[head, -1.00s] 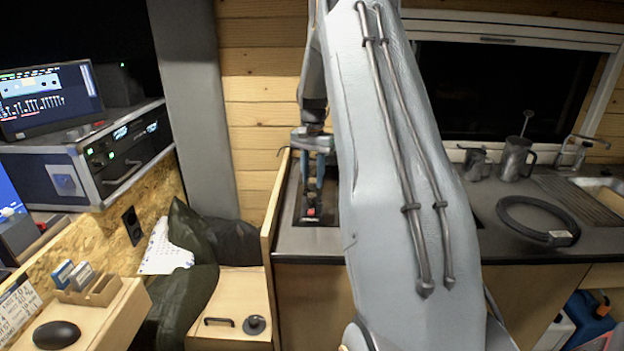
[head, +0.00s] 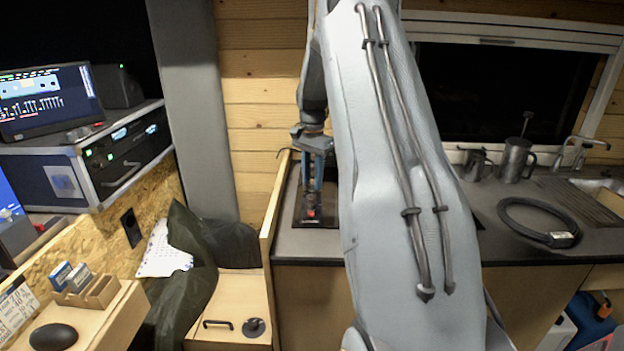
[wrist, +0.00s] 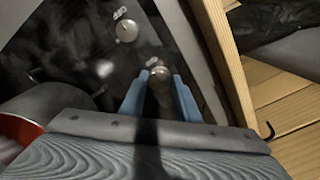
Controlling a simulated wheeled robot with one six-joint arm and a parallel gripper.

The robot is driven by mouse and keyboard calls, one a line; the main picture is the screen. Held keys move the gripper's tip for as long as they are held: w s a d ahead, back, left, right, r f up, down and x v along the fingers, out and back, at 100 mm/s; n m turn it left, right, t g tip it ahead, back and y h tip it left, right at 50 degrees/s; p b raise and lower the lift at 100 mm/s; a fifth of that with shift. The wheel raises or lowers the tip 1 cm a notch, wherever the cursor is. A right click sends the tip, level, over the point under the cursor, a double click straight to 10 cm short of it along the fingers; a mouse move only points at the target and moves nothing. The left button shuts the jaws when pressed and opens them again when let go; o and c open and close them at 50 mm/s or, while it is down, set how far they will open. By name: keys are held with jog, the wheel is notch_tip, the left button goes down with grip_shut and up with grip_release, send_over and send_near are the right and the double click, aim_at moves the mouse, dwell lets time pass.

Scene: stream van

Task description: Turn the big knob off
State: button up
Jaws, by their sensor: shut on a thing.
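My gripper (wrist: 160,88) has blue fingers closed on a rounded metallic knob, the big knob (wrist: 159,74), in the wrist view. One finger is on each side of it. The knob sits on a dark panel (wrist: 65,45), and a smaller pale knob (wrist: 126,31) with a printed label is farther up the panel. In the head view my gripper (head: 312,186) points down at the dark panel on the counter, left of my arm. The big knob cannot be made out clearly there, and its pointer is not readable in either view.
A wooden partition (head: 277,205) rises close to the left of the panel, and its edge also shows in the wrist view (wrist: 228,62). A coiled black cable (head: 510,226) and metal jugs (head: 515,158) are on the counter to the right. An orange-rimmed object (wrist: 15,130) shows at left.

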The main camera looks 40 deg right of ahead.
aim_at(312, 182)
jog(key=o, duration=1)
jog(key=shift+o, duration=0.2)
jog(key=shift+w+r+b, duration=0.1)
jog(key=shift+r+b, duration=0.9)
jog(key=shift+r, duration=2.95)
